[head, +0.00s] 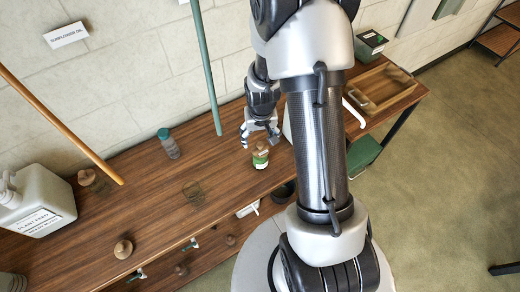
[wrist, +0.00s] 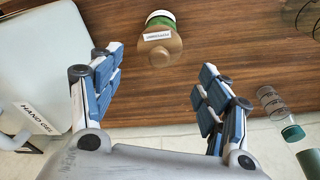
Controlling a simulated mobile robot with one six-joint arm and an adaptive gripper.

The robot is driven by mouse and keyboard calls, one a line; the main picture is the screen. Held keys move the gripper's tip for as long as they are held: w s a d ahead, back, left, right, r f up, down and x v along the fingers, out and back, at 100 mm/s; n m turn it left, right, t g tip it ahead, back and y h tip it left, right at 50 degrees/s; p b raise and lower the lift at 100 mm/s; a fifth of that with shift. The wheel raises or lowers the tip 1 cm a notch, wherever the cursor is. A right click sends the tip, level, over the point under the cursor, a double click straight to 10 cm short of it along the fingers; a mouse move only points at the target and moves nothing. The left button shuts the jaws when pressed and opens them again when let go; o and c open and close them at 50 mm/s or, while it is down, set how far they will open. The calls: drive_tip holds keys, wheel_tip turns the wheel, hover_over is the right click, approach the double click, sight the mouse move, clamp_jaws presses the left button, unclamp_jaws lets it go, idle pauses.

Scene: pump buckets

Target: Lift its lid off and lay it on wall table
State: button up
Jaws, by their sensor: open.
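A small jar (head: 260,163) with a green and white label stands on the wooden wall table (head: 140,220). Its brown lid (wrist: 160,52) is on it and carries a white tag in the wrist view, where the jar's green body (wrist: 160,19) shows behind. My gripper (head: 260,136) is just above the jar in the head view, open and empty. In the wrist view my gripper's (wrist: 158,68) blue-padded fingers are spread, with the lid ahead between them and touching neither.
A white hand gel container (wrist: 40,65) is close beside the left finger in the wrist view. A clear bottle with a teal cap (head: 168,145) stands left of the jar. A white plant feed jug (head: 36,205) is at far left. A wooden tray (head: 375,100) is at right.

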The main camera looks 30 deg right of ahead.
sight(260, 145)
drive_tip(key=f, duration=0.1)
drive_tip(key=f+b, duration=0.1)
drive_tip(key=f, duration=0.3)
drive_tip(key=shift+w+d+f, duration=0.15)
drive_tip(key=shift+w+d, duration=0.05)
drive_tip(key=shift+d, duration=0.05)
drive_tip(key=shift+c, duration=0.5)
drive_tip(key=shift+s, duration=0.15)
drive_tip(key=c, duration=1)
